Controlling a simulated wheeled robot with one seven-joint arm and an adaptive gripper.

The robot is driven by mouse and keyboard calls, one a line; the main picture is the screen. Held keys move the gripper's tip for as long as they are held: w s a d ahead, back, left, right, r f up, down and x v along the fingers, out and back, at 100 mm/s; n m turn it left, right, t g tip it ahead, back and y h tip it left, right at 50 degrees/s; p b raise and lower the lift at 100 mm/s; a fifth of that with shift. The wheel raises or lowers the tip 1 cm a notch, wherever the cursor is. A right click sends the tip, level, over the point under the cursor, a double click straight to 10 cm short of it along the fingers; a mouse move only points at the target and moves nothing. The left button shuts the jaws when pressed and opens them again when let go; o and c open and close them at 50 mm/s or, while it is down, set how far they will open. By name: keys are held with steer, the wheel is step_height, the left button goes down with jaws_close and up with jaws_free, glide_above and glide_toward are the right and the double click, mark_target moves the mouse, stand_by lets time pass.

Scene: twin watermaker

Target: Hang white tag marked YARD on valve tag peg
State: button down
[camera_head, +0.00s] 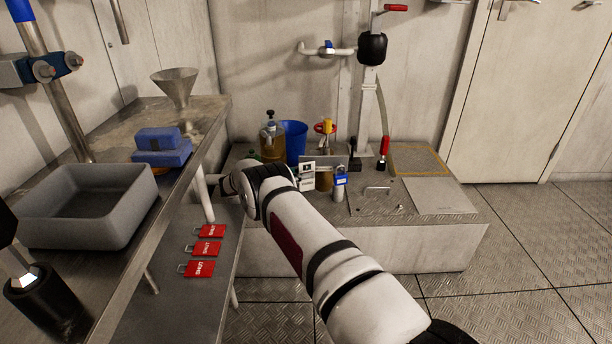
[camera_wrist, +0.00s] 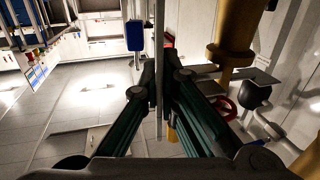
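My gripper (camera_wrist: 161,75) shows in the wrist view, with its two dark green fingers close together on either side of a thin pale plate (camera_wrist: 159,45). The plate is seen edge-on and looks like the white tag; no lettering shows. In the head view my white arm reaches toward the bench and my gripper cannot be made out. A valve with a yellow top and red handle (camera_head: 326,128) stands at the back of the bench. In the wrist view a brass-coloured pipe (camera_wrist: 237,30) and a red handwheel (camera_wrist: 225,107) are right of my fingers, apart from them. I cannot make out the peg.
Three red tags (camera_head: 208,248) lie on the lower left shelf. A grey basin (camera_head: 90,205) stands on the left counter. The right floor is clear.

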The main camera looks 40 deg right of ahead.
steer(key=shift+w+f, duration=0.15)
steer(key=shift+f, duration=0.1)
steer(key=c, duration=1.7)
jaws_free()
steer(key=shift+d, duration=0.1)
steer(key=shift+v, duration=4.1)
steer(key=shift+r, duration=0.1)
